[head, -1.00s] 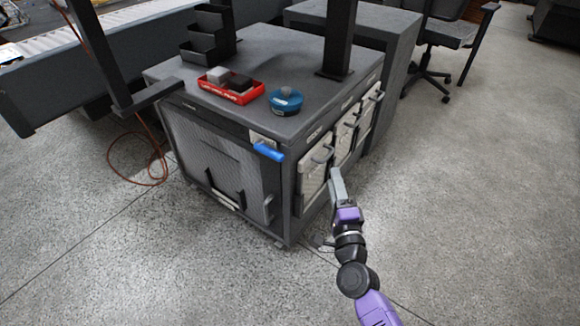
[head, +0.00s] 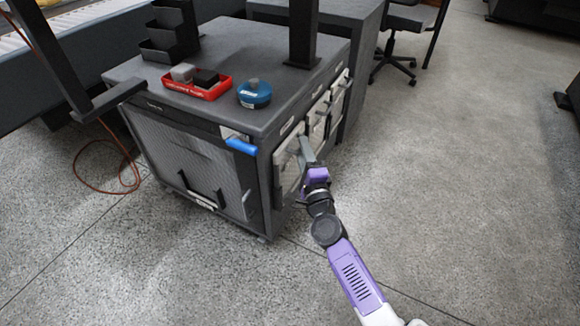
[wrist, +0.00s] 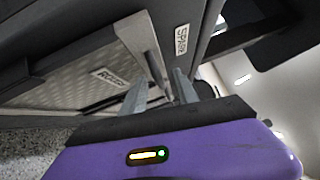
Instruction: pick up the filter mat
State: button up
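I cannot tell for certain which part is the filter mat. A pale panel with a handle (head: 287,173) sits in the nearest slot on the right side of the grey cabinet (head: 225,60). A large grey mesh panel (head: 170,155) stands upright at the cabinet's front, behind a black bracket. My gripper (head: 305,148) is at the nearest pale panel. In the wrist view my two fingers (wrist: 160,92) are apart, with a pale panel or handle edge (wrist: 150,50) just beyond and between them. Whether they touch it is not clear.
A red tray (head: 197,88) with small blocks, a blue round item (head: 254,93) and black bins (head: 168,35) stand on the cabinet top. A blue handle (head: 241,146) sticks out at its front corner. A dark post rises from the top. The floor to the right is clear.

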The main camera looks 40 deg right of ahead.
jog(key=shift+w, duration=0.1)
jog(key=shift+c, duration=0.3)
grip_shut()
dwell(1.1)
